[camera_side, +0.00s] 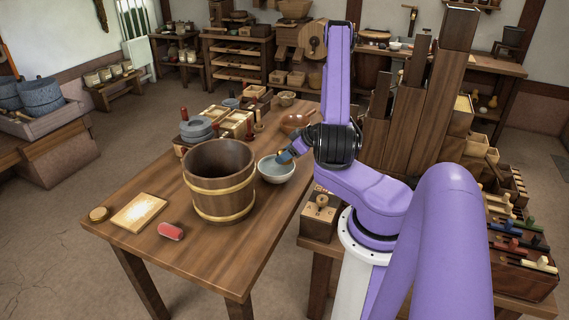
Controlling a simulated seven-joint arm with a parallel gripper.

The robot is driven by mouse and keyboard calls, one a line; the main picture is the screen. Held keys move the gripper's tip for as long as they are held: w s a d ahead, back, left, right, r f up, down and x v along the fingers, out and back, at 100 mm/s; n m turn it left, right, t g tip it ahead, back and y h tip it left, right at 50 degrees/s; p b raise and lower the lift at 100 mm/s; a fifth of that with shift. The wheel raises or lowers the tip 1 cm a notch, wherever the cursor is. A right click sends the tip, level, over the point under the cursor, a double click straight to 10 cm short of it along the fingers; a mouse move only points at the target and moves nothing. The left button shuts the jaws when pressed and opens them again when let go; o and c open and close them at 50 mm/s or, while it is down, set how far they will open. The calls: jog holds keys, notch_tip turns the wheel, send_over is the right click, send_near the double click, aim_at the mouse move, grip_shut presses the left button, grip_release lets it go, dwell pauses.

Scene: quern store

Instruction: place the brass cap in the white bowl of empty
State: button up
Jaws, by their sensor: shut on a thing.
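The white bowl (276,172) stands on the wooden table, just right of a large wooden bucket. My gripper (284,157) reaches in from the right, with its tips low at the bowl's mouth. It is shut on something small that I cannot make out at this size. I cannot tell whether that is the brass cap, or whether it touches the bowl. A small round brass-coloured piece (99,213) lies at the table's near left corner; I cannot tell whether it is a cap.
The tall bucket (220,180) stands close left of the bowl. A framed pale board (139,212) and a red cylinder (171,231) lie in front. A brown bowl (296,122), grey stones (196,129) and open boxes (236,122) stand behind. The table's right edge is near the bowl.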

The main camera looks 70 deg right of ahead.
jog(key=shift+w+d+f, duration=0.2)
jog(key=shift+f, duration=0.65)
jog(key=shift+w+d+f, duration=0.2)
jog(key=shift+f, duration=0.65)
jog(key=shift+w+d+f, duration=0.2)
jog(key=shift+f, duration=0.65)
jog(key=shift+f, duration=0.6)
jog(key=o, duration=1.4)
jog(key=shift+r, duration=0.15)
jog(key=shift+r, duration=0.3)
jog(key=v, duration=1.2)
jog(key=shift+r, duration=0.2)
